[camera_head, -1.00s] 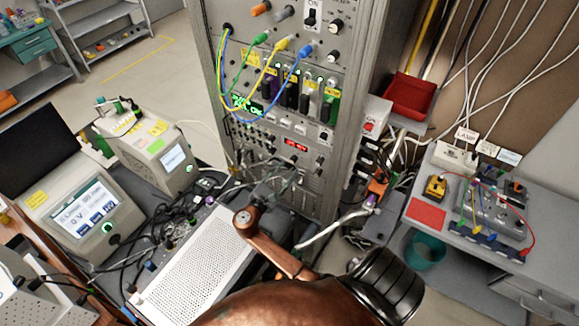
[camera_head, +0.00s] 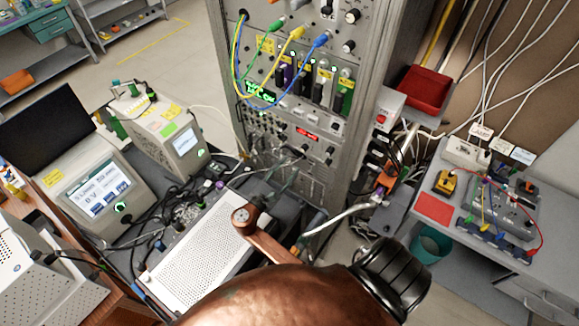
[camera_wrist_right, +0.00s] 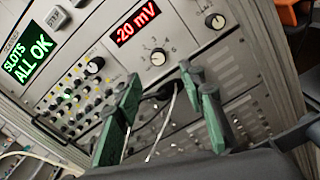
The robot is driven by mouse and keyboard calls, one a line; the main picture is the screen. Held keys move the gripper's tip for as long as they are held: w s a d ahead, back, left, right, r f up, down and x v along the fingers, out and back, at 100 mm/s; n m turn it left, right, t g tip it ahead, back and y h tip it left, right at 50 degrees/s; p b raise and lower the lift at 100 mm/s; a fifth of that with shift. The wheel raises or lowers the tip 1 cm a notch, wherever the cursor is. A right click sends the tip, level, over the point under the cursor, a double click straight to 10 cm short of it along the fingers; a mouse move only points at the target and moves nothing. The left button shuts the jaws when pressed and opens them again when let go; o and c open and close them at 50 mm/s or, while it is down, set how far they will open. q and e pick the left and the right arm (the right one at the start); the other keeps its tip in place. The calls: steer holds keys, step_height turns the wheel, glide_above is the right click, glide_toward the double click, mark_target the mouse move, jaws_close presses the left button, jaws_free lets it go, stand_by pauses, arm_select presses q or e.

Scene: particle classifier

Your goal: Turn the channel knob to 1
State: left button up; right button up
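A small dark knob (camera_wrist_right: 157,57) with digits around it sits below a red "-20 mV" display (camera_wrist_right: 133,22) on the grey rack panel in the wrist view. I take it for the channel knob; its pointer setting is too small to read. The red display is also small in the head view (camera_head: 307,135). My right gripper (camera_wrist_right: 160,80) has two green fingers spread apart, with nothing between them. Its tips are in front of the panel, just below the knob; I cannot tell whether they touch it. My left gripper is not in view.
Another knob (camera_wrist_right: 215,22) is at upper right, and one (camera_wrist_right: 95,65) is left, by a green "ALL OK" display (camera_wrist_right: 33,58). Coloured cables (camera_head: 270,70) loop across the rack. A perforated white box (camera_head: 195,250) and bench instruments stand left; a side table (camera_head: 480,275) stands right.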

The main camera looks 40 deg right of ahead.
stand_by(0.4)
steer(key=v, duration=0.7)
steer(key=shift+a, duration=0.25)
steer(key=shift+s+d, duration=0.1)
